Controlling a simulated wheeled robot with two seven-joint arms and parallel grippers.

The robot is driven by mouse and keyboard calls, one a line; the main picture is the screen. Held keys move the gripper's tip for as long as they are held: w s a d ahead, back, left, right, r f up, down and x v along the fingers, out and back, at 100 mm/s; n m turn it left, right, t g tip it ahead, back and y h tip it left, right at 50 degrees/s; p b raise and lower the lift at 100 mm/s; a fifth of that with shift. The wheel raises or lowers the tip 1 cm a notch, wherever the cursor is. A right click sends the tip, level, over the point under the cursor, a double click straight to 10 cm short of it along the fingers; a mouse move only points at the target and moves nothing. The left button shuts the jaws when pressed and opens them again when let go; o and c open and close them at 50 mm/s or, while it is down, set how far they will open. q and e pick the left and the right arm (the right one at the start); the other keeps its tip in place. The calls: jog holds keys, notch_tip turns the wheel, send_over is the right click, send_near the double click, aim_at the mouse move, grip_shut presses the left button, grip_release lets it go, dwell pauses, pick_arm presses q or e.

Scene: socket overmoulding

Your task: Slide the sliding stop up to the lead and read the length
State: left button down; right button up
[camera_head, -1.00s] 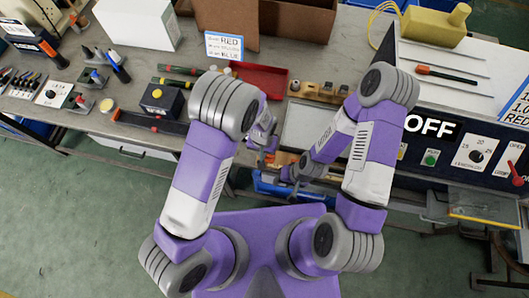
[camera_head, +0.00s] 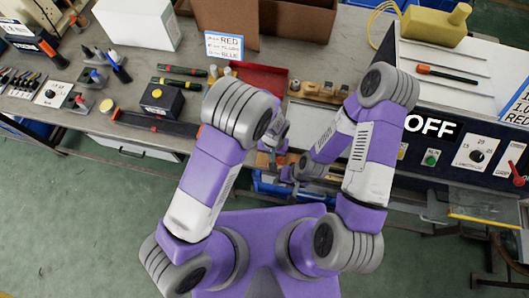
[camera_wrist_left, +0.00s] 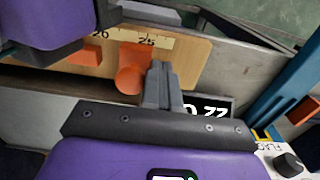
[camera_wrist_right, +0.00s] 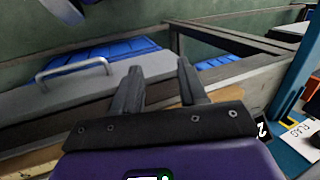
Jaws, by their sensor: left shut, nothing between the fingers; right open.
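In the left wrist view a wooden gauge board (camera_wrist_left: 192,58) carries a printed scale (camera_wrist_left: 155,39) with 20 and 25 readable. An orange block with a round orange knob (camera_wrist_left: 130,79), which looks like the sliding stop, sits below the 25. My left gripper (camera_wrist_left: 159,68) is shut and empty, its fingertips close beside the knob on the right; I cannot tell whether they touch. Another orange block (camera_wrist_left: 86,54) sits near the 20. I cannot make out the lead. My right gripper (camera_wrist_right: 158,72) is open, with nothing seen between its fingers.
A dark display (camera_wrist_left: 212,108) is partly hidden behind my left fingers. A blue post (camera_wrist_left: 285,85) stands to its right. In the head view a red tray (camera_head: 262,79) and a wooden block with holes (camera_head: 318,91) lie beyond my arms. A grey handled drawer (camera_wrist_right: 100,82) shows in the right wrist view.

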pick_arm(q)
jog(key=shift+s+d, duration=0.2)
jog(key=shift+d, duration=0.45)
jog(key=shift+s+d, duration=0.2)
jog(key=shift+d, duration=0.45)
jog(key=shift+a, duration=0.1)
jog(key=shift+w+a, duration=0.2)
jog(key=shift+a, duration=0.35)
jog(key=shift+r+p, duration=2.25)
jog(key=shift+r, duration=1.3)
jog(key=shift+s+f, duration=0.1)
